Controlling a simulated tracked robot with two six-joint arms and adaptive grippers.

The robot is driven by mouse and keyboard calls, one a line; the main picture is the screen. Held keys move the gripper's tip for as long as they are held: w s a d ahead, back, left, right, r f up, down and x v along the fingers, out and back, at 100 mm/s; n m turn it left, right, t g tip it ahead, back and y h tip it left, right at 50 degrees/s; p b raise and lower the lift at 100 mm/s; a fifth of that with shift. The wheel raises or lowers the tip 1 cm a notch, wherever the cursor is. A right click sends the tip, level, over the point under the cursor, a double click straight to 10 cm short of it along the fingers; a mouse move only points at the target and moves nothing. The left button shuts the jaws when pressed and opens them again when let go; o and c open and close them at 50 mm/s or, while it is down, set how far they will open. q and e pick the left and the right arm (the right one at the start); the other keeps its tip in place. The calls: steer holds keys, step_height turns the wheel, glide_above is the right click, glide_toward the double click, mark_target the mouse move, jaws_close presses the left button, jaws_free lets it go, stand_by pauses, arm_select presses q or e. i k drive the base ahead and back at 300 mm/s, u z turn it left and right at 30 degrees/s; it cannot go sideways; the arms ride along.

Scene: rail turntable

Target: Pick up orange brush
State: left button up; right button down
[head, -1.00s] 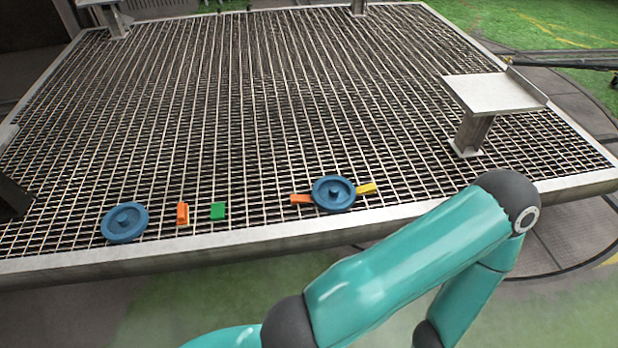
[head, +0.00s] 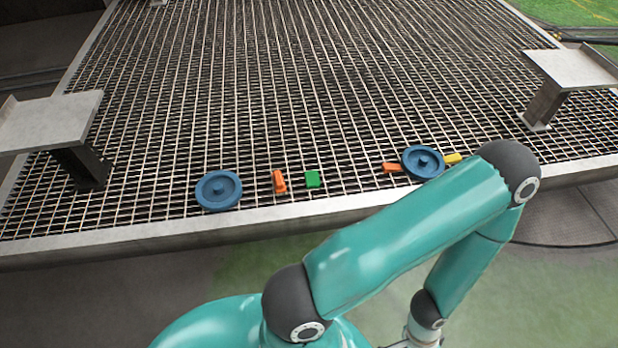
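Two orange pieces lie on the metal grating near its front edge. One orange piece (head: 279,181) lies between a blue disc and a green block. The other orange piece (head: 392,167) lies against the left side of a second blue disc, which may cover part of it. I cannot tell which of them is the brush. One teal arm of mine crosses the lower right, bent at its elbow. Its wrist runs off the bottom edge, and neither gripper shows.
The left blue disc (head: 219,190), green block (head: 312,179), right blue disc (head: 423,162) and yellow piece (head: 453,158) line the front of the grating (head: 300,100). Raised metal plates stand at left (head: 50,120) and right (head: 575,68). The middle of the grating is clear.

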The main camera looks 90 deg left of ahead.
mark_target(277, 176)
steer(key=u, duration=0.2)
steer(key=k, duration=0.25)
steer(key=z, duration=1.3)
steer(key=i, duration=0.1)
steer(key=u, duration=3.45)
steer(key=i, duration=1.05)
steer(key=z, duration=0.2)
